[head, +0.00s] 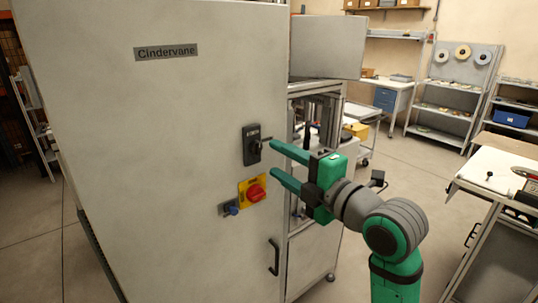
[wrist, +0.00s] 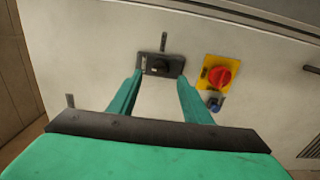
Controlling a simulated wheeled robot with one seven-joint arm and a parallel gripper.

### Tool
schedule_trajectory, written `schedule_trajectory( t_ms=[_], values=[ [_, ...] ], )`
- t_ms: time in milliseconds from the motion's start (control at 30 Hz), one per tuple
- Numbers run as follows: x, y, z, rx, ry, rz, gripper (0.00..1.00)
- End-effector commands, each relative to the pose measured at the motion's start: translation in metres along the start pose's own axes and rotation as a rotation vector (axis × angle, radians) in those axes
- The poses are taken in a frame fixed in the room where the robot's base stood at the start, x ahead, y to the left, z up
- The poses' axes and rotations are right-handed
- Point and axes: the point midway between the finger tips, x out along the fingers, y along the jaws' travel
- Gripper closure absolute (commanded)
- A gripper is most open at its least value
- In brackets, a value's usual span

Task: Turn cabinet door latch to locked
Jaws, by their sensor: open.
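The latch (head: 251,146) is a dark upright plate with small lettering and a black knob on the grey cabinet door (head: 150,130). Its lever points to the right, across the plate, in the head view. In the wrist view the latch (wrist: 148,62) lies sideways and the lever points up. My gripper (head: 272,158) is open and empty, just right of the latch and a little lower. In the wrist view the green fingers (wrist: 160,77) point at the plate, with the knob above and between their tips. Contact with the latch cannot be told.
A red rotary switch on a yellow plate (head: 246,196) sits just below the latch, with a blue knob (head: 231,208) beside it. A dark door handle (head: 274,257) is lower right. An open panel (head: 327,47) stands at upper right. The floor right of the cabinet is partly clear.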

Motion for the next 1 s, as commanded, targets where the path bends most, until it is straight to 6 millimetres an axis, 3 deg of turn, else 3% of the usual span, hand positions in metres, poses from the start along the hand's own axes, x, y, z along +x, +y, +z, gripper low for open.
schedule_trajectory(
  t_ms=[200, 367, 767, 867, 1000],
  values=[
    [-0.033, 0.000, 0.000, 0.000, -0.002, 0.000, 0.55],
    [-0.042, 0.000, -0.001, 0.000, 0.001, 0.000, 0.55],
    [-0.041, -0.003, -0.002, 0.015, 0.003, 0.005, 0.55],
    [-0.036, -0.012, 0.000, 0.072, -0.007, 0.029, 0.55],
    [-0.028, -0.040, 0.006, 0.230, -0.037, 0.093, 0.55]
  ],
)
